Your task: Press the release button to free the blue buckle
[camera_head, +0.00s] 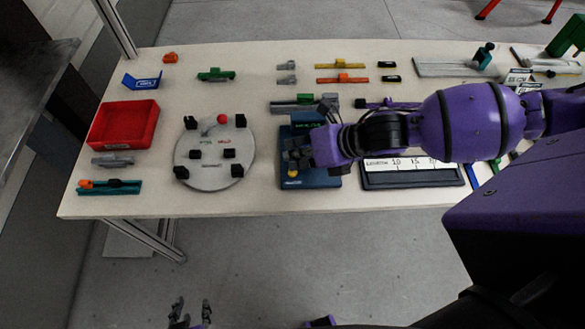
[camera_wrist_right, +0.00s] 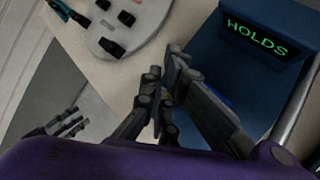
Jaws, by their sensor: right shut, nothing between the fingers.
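A dark blue station (camera_head: 318,180) stands at the table's front edge, left of the whiteboard-like panel. In the right wrist view the blue station (camera_wrist_right: 205,50) has a dark display (camera_wrist_right: 262,38) reading "HOLDS" in green. My right gripper (camera_head: 298,158) is shut and empty over the station's front part; its fingers (camera_wrist_right: 160,85) hide much of that part. A bit of brighter blue shows behind a finger; I cannot tell if it is the buckle. The release button is not clearly seen. My left gripper (camera_head: 190,311) is open, low in front of the table.
A round grey plate (camera_head: 210,178) with black blocks lies left of the station. A red tray (camera_head: 124,125) and a small blue bracket (camera_head: 142,81) lie further left. A white panel with a black frame (camera_head: 412,180) is right of the station. Several small parts lie behind.

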